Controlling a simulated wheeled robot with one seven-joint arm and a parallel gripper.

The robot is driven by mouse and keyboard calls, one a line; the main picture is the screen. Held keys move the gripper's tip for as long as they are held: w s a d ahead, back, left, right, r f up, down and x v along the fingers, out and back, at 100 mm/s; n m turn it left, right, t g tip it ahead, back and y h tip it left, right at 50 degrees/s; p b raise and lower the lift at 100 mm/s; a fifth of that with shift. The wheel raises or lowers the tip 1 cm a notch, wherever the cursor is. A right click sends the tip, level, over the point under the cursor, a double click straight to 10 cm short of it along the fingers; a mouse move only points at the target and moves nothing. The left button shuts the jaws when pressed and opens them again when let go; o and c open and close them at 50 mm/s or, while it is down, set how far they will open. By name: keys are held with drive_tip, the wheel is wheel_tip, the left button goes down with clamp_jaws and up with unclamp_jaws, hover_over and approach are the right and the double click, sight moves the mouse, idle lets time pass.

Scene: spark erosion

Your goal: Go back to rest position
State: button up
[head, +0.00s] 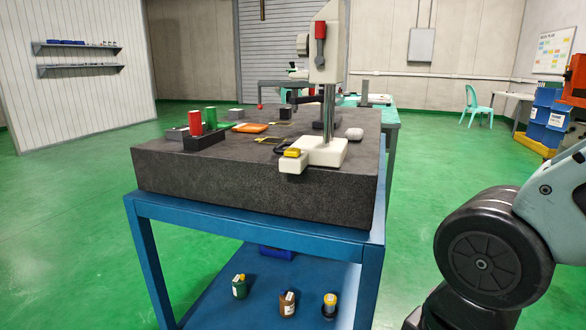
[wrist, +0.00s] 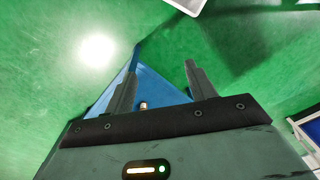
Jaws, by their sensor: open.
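In the wrist view my gripper (wrist: 162,72) is open, its two dark fingers spread with nothing between them. Behind and below the fingers are green floor and part of a blue surface (wrist: 158,88), with a small pale-topped item (wrist: 143,105) on it. In the head view my arm shows at the lower right, beside the blue stand and apart from it. The gripper itself is outside the head view.
A blue stand (head: 270,224) carries a dark granite block (head: 250,190). Several small jars (head: 287,304) stand on the lower shelf. Green floor is open left.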

wheel_tip(320, 180, up, 22)
drive_tip(key=p, duration=1.9)
drive_tip(key=shift+o, duration=1.1)
drive_tip(key=shift+p, duration=0.3)
